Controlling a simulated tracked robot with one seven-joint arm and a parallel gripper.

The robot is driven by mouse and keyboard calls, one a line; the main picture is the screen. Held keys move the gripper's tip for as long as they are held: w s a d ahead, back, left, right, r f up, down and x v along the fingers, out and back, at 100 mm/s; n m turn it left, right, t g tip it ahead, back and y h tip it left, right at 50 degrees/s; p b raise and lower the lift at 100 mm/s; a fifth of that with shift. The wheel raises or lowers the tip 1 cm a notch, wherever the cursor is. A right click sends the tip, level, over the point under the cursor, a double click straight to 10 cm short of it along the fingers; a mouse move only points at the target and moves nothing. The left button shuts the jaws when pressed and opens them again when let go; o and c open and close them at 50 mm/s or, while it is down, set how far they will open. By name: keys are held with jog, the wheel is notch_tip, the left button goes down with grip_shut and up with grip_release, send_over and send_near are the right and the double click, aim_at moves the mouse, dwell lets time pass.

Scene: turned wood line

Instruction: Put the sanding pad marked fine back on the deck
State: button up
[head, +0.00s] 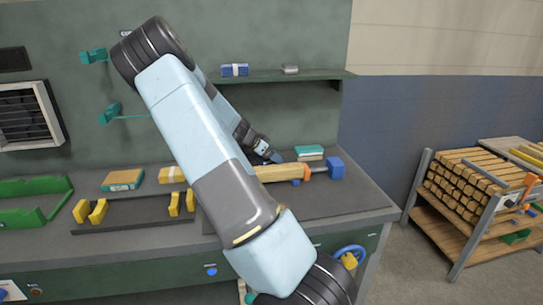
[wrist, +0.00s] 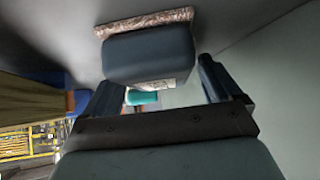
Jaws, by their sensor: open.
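In the wrist view a dark blue-grey sanding pad (wrist: 150,58) with a rough pinkish-brown abrasive edge lies against a grey surface at the top of the picture. It has a small white label that I cannot read. My gripper (wrist: 160,88) is open, with one finger on each side of the pad's lower part in the picture; I cannot tell whether they touch it. In the head view my gripper (head: 268,152) is low over the back of the bench, partly hidden by my arm. The pad is not clear there. The dark deck area (head: 345,202) is on the bench top.
A wooden piece (head: 275,173) with an orange and blue end (head: 335,168) lies close to my gripper. A teal and white block (head: 309,151) stands behind it. A shelf (head: 285,76) above holds a blue block (head: 234,70) and a grey one (head: 290,69). The bench's right front is clear.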

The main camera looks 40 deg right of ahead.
jog(key=v, duration=1.2)
jog(key=s+a+r+n+y, duration=0.1)
jog(key=s+a, duration=0.1)
jog(key=s+a+r+n+y, duration=0.1)
jog(key=s+a, duration=0.1)
jog(key=s+a+r+n+t+y, duration=0.1)
jog(key=s+a+y, duration=0.1)
jog(key=shift+s+a+n, duration=0.25)
jog(key=shift+s+n, duration=0.1)
jog(key=shift+n, duration=0.05)
jog(key=s+a+r+n+t+y, duration=0.1)
jog(key=s+a+r+n, duration=0.3)
jog(key=s, duration=0.4)
jog(key=s+a+r+n+t+y, duration=0.2)
jog(key=s+a+r+n, duration=0.3)
jog(key=s+a, duration=0.4)
jog(key=s+a+r+n+t+y, duration=0.2)
jog(key=s+a+r+n, duration=0.3)
jog(key=s+a, duration=0.2)
jog(key=shift+s+n, duration=0.4)
jog(key=shift+s, duration=0.8)
jog(key=shift+w, duration=0.1)
jog(key=shift+c, duration=0.5)
